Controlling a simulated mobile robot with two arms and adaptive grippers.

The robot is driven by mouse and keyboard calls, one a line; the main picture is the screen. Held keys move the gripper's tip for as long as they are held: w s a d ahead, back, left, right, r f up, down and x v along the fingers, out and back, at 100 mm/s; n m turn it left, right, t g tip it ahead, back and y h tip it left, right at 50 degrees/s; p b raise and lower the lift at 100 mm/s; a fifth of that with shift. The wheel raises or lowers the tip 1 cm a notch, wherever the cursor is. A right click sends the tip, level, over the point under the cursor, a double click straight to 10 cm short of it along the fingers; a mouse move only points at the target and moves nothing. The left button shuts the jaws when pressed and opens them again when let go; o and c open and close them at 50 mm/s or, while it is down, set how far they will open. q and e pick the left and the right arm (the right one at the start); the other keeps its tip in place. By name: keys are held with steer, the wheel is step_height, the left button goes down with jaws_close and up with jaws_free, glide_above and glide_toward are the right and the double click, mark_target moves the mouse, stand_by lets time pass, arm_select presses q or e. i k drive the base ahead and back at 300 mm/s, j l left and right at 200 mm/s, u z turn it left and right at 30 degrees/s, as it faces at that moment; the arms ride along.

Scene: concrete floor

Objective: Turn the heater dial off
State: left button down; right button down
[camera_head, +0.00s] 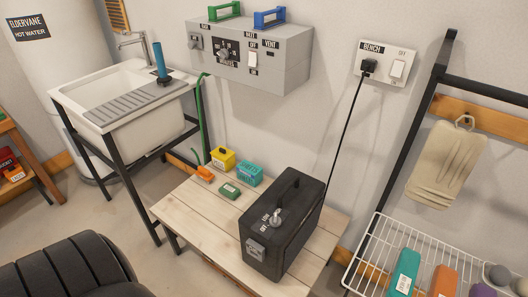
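A black box (300,240) with a top handle stands on the wooden table (190,208). A metal knob (277,217) sits on it, with small labels beside it that seem to read LOW and OFF; its setting is too small to tell. A black cord (346,125) runs from a plug in the BENCH wall outlet (369,66) down behind the box. A grey wall box (262,62) carries another dial (223,53) marked with numbers and a rocker switch (252,59). Which dial is the heater's is not certain. Neither gripper is in view.
Yellow (223,158), teal (249,174), green (229,191) and orange (204,174) items lie on the table's back left. A sink (128,100) stands left, a wire rack (375,255) right. A black ribbed shape (65,270) fills the lower left. The table's front left is clear.

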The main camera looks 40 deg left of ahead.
mark_target(275, 221)
steer(key=u, duration=1)
